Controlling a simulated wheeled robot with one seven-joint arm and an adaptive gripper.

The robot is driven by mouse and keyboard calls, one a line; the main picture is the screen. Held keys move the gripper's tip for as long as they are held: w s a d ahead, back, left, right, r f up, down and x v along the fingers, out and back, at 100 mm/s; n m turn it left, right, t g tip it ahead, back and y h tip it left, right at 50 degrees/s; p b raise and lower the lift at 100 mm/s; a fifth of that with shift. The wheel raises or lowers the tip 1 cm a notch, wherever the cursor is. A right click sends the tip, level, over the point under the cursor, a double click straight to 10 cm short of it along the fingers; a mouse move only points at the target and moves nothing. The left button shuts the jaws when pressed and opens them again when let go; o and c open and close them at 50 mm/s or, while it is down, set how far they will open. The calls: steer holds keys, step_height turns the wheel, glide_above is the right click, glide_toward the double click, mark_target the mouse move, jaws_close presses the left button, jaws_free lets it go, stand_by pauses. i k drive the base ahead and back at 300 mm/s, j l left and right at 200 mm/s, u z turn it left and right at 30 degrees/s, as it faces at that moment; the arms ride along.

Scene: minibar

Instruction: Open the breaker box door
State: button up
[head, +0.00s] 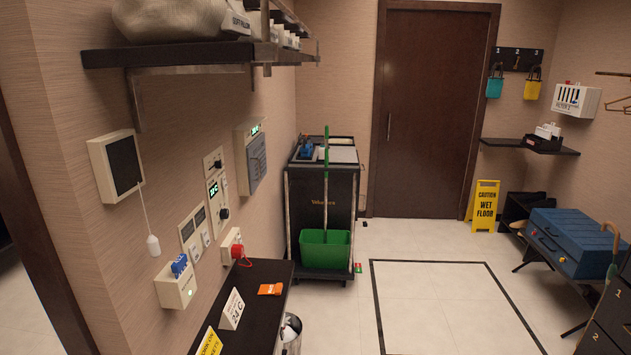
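No box in the head view can be clearly read as the breaker box. Several beige wall units hang on the left wall. A box with a dark front face (116,165) and a hanging pull cord (151,230) is nearest. A taller unit with a green display and a grey louvred panel (257,160) is farther along. A low box with a blue knob (177,287) is below. A white box with dark slots (576,100) is on the right wall. I see no door standing open on any of them. My gripper is not in view.
A dark shelf (180,54) juts out above the left wall units. A dark counter (259,297) with small signs is below them. A cleaning cart (323,190) with a green bin stands farther back. A yellow wet-floor sign (485,206) is by the door. The middle floor is clear.

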mark_target(256, 156)
steer(key=i+l+u, duration=1)
steer(key=i+l, duration=0.9)
steer(key=k+l, duration=0.05)
steer(key=l, duration=0.05)
